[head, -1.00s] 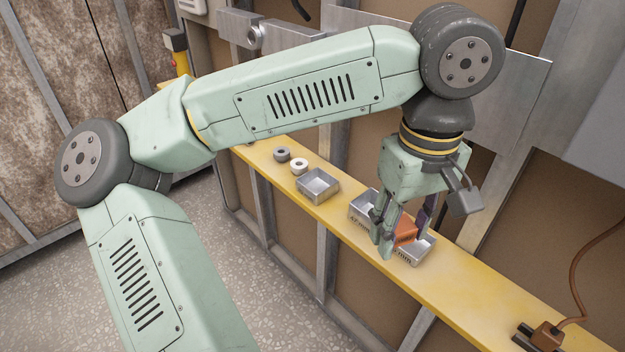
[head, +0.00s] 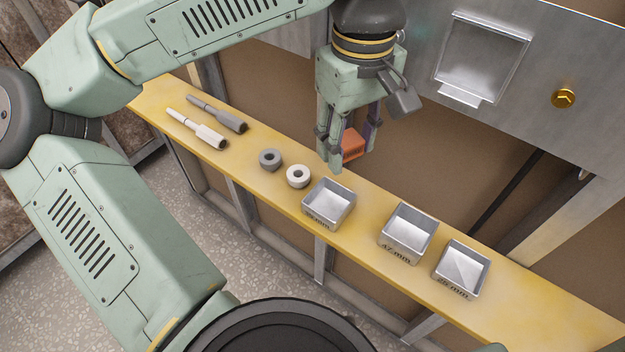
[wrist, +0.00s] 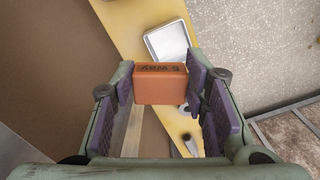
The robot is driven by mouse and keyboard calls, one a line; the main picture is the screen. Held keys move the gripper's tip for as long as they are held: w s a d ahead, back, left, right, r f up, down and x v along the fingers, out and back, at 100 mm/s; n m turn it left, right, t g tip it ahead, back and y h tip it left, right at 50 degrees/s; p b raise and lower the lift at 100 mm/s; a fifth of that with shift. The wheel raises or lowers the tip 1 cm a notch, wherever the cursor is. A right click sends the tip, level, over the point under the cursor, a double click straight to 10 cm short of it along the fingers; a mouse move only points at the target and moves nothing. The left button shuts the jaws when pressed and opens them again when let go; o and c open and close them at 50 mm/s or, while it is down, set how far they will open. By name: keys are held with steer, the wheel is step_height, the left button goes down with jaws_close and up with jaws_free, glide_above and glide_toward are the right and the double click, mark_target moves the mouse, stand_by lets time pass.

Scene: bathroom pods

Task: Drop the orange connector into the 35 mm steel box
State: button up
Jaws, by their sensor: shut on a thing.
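My gripper (head: 351,155) is shut on the orange connector (head: 352,144), which also shows between the purple finger pads in the wrist view (wrist: 160,86). The gripper points down and holds the connector in the air, in the head view just above and behind the left steel box. Three open steel boxes stand on the yellow shelf. The left box (head: 327,218) has a label that seems to read 35 mm, though it is small. The middle box (head: 402,250) reads 47 mm. The right box (head: 455,289) seems to read 25 or 26 mm. All three look empty.
A grey ring (head: 270,170) and a white ring (head: 298,187) lie left of the boxes on the yellow shelf (head: 530,315). Two handled tools (head: 200,130) lie farther left. A metal wall panel (head: 590,125) with a square recess (head: 482,60) stands behind.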

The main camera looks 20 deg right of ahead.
mark_target(349, 160)
steer(key=shift+w+f, duration=0.1)
steer(key=shift+f, duration=0.05)
steer(key=shift+s+f+b, duration=0.3)
steer(key=shift+f+b, duration=0.2)
step_height(349, 160, down, 5)
steer(key=b, duration=0.3)
steer(key=shift+r, duration=0.15)
steer(key=o, duration=1)
steer(key=shift+w+r, duration=0.1)
step_height(349, 160, up, 12)
